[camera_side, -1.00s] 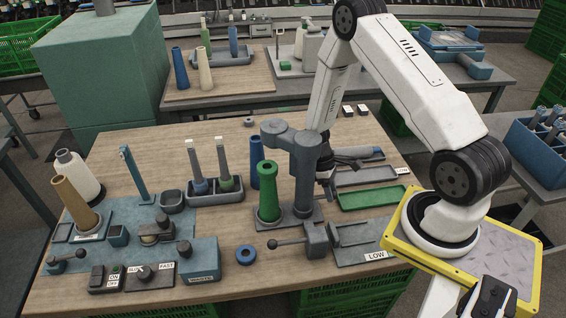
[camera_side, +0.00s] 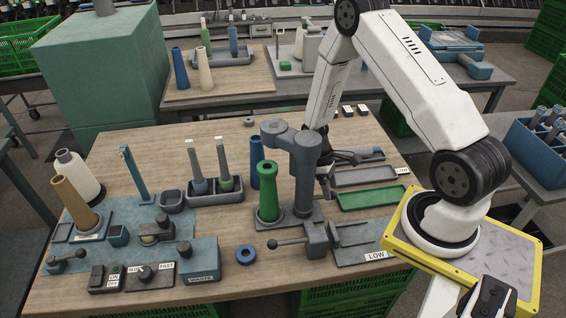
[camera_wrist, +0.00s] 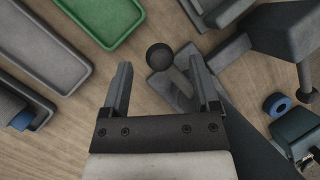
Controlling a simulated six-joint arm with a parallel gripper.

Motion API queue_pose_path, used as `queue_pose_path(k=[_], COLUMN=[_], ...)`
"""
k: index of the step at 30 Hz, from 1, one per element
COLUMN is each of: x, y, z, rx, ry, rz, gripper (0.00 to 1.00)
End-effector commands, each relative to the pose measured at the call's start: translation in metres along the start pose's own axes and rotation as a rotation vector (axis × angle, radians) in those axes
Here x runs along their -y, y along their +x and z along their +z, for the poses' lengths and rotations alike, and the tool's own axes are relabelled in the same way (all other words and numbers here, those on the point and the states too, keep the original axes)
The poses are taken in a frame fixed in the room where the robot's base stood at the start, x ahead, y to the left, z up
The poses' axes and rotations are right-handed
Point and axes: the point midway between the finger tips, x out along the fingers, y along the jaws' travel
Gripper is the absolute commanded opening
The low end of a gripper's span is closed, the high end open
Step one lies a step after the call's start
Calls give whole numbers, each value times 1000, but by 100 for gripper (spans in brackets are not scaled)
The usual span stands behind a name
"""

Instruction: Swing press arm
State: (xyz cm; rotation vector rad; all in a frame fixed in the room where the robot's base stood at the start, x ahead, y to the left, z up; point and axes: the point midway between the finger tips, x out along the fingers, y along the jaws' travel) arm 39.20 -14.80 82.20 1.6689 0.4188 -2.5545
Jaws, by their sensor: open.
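The press arm (camera_side: 283,130) is a grey bar on a thick grey post (camera_side: 304,175), reaching left above a green cone (camera_side: 268,195). In the wrist view a dark ball knob (camera_wrist: 159,56) on a short stem lies between the fingers of my gripper (camera_wrist: 161,72). The knob seems to belong to the press; a dark grey bar (camera_wrist: 235,125) runs diagonally from beside it, partly under my gripper. My gripper is open, and a gap shows on both sides of the knob. In the side view my gripper (camera_side: 327,185) is just right of the post, partly hidden.
A grey tray (camera_side: 365,176) and a green tray (camera_side: 372,198) lie right of the post. A clamp (camera_side: 315,240) with a ball lever stands in front, near a blue ring (camera_side: 246,255). A blue cone (camera_side: 256,172) stands behind the green cone.

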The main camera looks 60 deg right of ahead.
Motion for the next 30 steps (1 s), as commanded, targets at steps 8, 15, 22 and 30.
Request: queue_pose_path(k=[8,15,22,30], x=[0,0,0,0], y=[-36,-59,-64,-64], z=[-1,0,0,0], rx=[-3,-2,0,-1], ry=[-1,-1,-1,5], rz=[3,1,0,-1], gripper=[78,78,78,37])
